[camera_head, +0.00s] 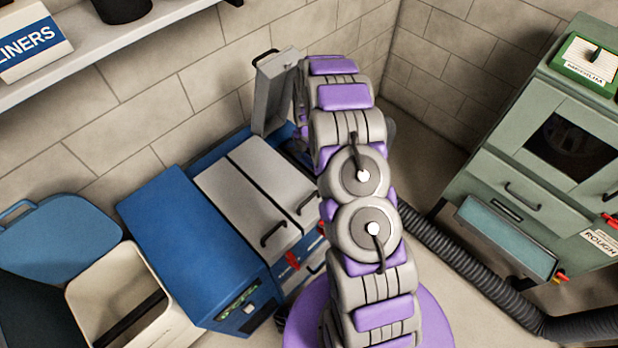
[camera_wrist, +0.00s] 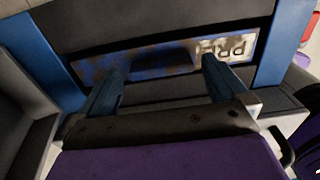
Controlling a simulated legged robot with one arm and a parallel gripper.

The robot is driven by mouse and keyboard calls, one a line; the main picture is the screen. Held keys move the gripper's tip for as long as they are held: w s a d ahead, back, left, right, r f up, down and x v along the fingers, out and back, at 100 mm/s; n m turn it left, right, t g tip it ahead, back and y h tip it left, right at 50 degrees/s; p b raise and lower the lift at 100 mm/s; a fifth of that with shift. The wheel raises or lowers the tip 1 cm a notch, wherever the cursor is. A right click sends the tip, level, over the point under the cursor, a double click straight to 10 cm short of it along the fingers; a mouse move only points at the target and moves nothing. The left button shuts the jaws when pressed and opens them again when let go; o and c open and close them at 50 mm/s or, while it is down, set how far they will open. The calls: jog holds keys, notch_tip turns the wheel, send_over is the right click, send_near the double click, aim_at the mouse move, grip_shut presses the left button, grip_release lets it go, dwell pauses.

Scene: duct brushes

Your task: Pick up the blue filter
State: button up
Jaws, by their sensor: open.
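My gripper (camera_wrist: 163,66) is open in the wrist view, with its two dark blue fingers spread apart and nothing clearly held. Ahead of the fingers is a dark recess with a mottled blue and brown strip (camera_wrist: 135,64) that has a pale end with lettering. This may be the blue filter, but I cannot tell for sure. Blue walls stand on both sides of it. I cannot tell whether the fingers touch the strip. In the head view my arm hides the gripper and the spot it reaches, beside the raised grey lid of the blue machine (camera_head: 195,250).
The blue machine has two closed grey lids (camera_head: 245,200) and one raised grey lid (camera_head: 275,92). A cream bin (camera_head: 120,290) and blue lid (camera_head: 60,235) are left. A green cabinet (camera_head: 545,150) stands right, with a black hose (camera_head: 465,265) on the floor. A shelf (camera_head: 110,40) is upper left.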

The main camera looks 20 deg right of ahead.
jog(key=shift+a, duration=0.1)
jog(key=shift+c, duration=0.5)
jog(key=c, duration=1.4)
